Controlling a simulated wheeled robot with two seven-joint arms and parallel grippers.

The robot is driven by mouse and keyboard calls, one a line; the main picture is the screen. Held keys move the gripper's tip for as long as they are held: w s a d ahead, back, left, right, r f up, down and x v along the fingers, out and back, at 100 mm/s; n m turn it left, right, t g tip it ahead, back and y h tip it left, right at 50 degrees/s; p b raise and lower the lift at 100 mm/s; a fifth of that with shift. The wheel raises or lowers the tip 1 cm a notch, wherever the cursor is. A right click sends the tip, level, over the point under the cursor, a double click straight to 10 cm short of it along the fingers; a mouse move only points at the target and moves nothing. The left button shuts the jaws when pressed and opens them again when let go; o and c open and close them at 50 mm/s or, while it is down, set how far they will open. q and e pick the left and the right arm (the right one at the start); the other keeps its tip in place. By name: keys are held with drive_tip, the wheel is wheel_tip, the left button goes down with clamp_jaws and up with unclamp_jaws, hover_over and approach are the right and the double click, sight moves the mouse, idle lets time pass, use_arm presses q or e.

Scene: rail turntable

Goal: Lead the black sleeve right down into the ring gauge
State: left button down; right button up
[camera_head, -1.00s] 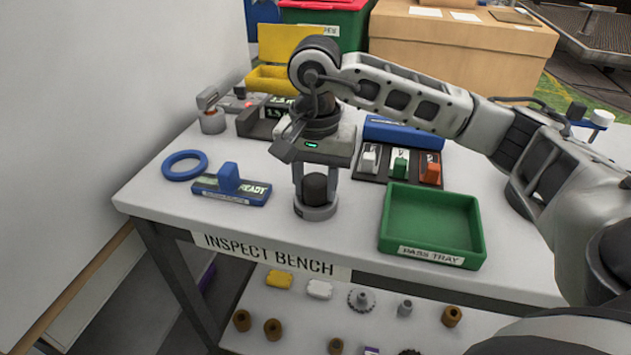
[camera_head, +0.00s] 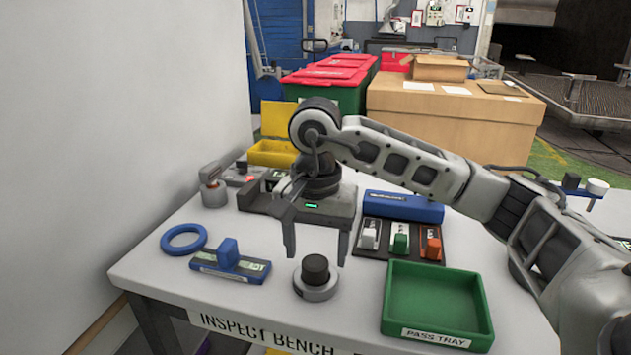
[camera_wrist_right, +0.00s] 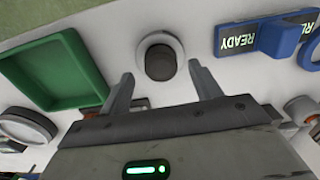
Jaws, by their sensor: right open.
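The black sleeve (camera_head: 315,267) stands upright in the grey ring gauge (camera_head: 317,291) on the bench, with its upper part showing above the ring. How deep it sits inside is hidden. In the right wrist view the black sleeve (camera_wrist_right: 160,62) shows inside the lighter ring gauge (camera_wrist_right: 147,40), beyond the fingertips. My right gripper (camera_head: 315,257) is open and empty, its two fingers pointing down, raised above and behind the sleeve and apart from it. My left gripper is not in view.
A green pass tray (camera_head: 384,318) lies to the right of the ring gauge. A blue-handled READY block (camera_head: 229,265) and a blue ring (camera_head: 184,239) lie to the left. A dark rack with white, green and orange pieces (camera_head: 385,251) stands behind. The bench front is clear.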

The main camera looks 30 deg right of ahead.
use_arm(q)
drive_tip(key=p, duration=0.1)
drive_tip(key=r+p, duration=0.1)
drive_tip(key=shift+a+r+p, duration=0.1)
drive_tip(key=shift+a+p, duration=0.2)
drive_tip(key=shift+p, duration=0.05)
use_arm(e)
wheel_tip(320, 180, up, 13)
drive_tip(key=shift+f, duration=0.1)
